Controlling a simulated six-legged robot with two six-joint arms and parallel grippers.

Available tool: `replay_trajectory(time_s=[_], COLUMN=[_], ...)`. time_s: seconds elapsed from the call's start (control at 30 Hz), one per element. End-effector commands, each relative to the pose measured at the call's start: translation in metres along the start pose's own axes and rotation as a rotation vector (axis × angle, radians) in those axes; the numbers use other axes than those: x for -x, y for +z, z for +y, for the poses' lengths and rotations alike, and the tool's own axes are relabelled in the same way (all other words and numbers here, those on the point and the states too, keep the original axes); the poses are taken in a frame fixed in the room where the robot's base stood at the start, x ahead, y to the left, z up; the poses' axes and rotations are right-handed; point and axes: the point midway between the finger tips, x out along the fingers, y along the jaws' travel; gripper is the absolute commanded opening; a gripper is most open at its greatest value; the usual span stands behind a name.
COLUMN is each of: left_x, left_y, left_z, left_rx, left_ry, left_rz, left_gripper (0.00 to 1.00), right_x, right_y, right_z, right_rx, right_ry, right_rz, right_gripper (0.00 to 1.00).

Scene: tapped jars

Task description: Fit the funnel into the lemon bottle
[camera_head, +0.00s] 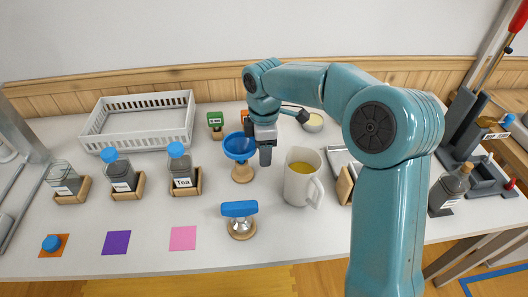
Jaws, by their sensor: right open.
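The blue funnel (240,146) rests in a small wooden stand (243,173) near the middle of the table. My right gripper (257,146) is open at the funnel's right side, pointing down; I cannot tell whether a finger touches it. At the left, an open clear bottle (64,178) stands in a wooden holder. Next to it are a blue-capped bottle (122,177) and a blue-capped bottle labelled Tea (183,172). The labels on the first two are too small to read, so I cannot tell which is lemon. My left gripper is not in view.
A pitcher (301,178) with yellow liquid stands right of the funnel. A blue-topped object (239,209) stands in front. A blue cap (51,243) lies on an orange square, beside purple (117,242) and pink (183,238) squares. A white basket (137,122) is behind.

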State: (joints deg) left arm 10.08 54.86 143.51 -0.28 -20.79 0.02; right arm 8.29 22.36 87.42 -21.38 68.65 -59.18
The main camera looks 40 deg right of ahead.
Motion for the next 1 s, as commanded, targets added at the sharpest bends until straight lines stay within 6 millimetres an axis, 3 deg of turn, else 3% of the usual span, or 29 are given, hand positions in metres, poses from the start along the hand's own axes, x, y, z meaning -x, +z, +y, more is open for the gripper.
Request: replay_trajectory(time_s=[0.37,0.5,0.53,0.67,0.7,0.73,1.0], left_x=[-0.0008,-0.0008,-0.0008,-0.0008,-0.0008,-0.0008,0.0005], left_y=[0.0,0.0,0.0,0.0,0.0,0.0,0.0], left_z=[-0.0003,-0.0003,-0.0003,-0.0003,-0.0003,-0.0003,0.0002], left_rx=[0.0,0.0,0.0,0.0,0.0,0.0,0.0], left_ry=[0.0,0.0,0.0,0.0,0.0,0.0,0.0], left_rz=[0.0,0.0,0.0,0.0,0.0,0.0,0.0], left_gripper=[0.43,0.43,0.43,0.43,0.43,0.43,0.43], right_x=[-0.0064,-0.0062,-0.0062,-0.0061,-0.006,-0.006,-0.0045], right_y=[0.0,0.0,-0.0001,-0.0002,-0.0002,-0.0002,-0.0003], right_z=[0.0011,0.001,0.001,0.0009,0.0009,0.0009,0.0009], right_rx=[0.0,0.0,0.0,0.0,0.0,0.0,0.0], right_ry=[0.0,0.0,0.0,0.0,0.0,0.0,0.0], right_rz=[0.0,0.0,0.0,0.001,0.001,0.001,0.001], right_gripper=[0.49,0.03,0.0,0.0,0.1,0.0,0.0])
